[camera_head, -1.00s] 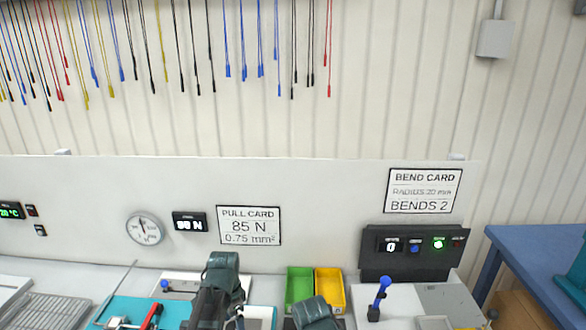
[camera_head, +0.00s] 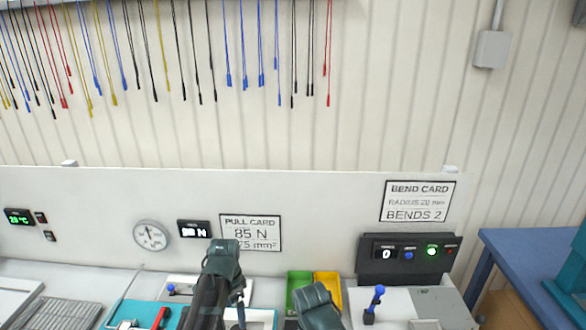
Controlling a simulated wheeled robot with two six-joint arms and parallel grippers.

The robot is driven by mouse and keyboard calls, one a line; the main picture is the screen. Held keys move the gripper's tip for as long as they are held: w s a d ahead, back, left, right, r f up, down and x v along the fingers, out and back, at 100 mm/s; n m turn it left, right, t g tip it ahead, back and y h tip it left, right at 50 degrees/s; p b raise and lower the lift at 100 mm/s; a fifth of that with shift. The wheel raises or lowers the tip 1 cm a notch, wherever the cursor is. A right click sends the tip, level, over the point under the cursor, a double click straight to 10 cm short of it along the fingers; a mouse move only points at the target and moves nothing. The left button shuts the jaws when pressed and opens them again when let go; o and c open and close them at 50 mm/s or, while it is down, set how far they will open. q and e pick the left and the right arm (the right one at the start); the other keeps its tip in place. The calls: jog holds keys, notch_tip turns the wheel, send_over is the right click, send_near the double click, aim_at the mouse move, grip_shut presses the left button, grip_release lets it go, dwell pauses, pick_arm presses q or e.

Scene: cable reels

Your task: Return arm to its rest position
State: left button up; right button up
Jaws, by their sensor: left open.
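My left arm rises at the bottom middle of the head view, its dark upper part in front of the lower left corner of the pull card (camera_head: 262,233). My left gripper (camera_head: 240,306) is small and partly hidden beside this arm; its jaws are open and I see nothing held in it. A dark link of my right arm (camera_head: 318,306) shows at the bottom, in front of the green and yellow bins. My right gripper is not visible.
A green bin (camera_head: 297,282) and a yellow bin (camera_head: 329,280) stand on the bench. A blue-handled lever (camera_head: 376,299) stands to their right. The bend card (camera_head: 417,201) hangs above a dark control box (camera_head: 404,255). Several cables (camera_head: 188,50) hang on the wall. A blue table (camera_head: 525,262) is at the right.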

pick_arm(q)
notch_tip(320, 180, up, 5)
jog(key=p, duration=0.4)
send_over(237, 328)
pick_arm(e)
notch_tip(237, 328, up, 5)
pick_arm(q)
jog(key=f+b, duration=1.4)
jog(key=shift+s+d+f+b, duration=0.2)
jog(key=shift+s+f+b, duration=0.1)
jog(key=shift+s, duration=0.1)
pick_arm(e)
notch_tip(237, 328, down, 15)
jog(key=shift+r, duration=0.2)
pick_arm(q)
jog(key=shift+r+n+p, duration=0.45)
jog(key=shift+n+p, duration=0.05)
jog(key=shift+n, duration=0.1)
pick_arm(e)
jog(key=shift+r, duration=0.45)
pick_arm(q)
jog(key=n, duration=0.2)
jog(key=shift+n, duration=0.4)
jog(key=n, duration=0.4)
jog(key=shift+n, duration=0.3)
jog(key=shift+s+r, duration=0.1)
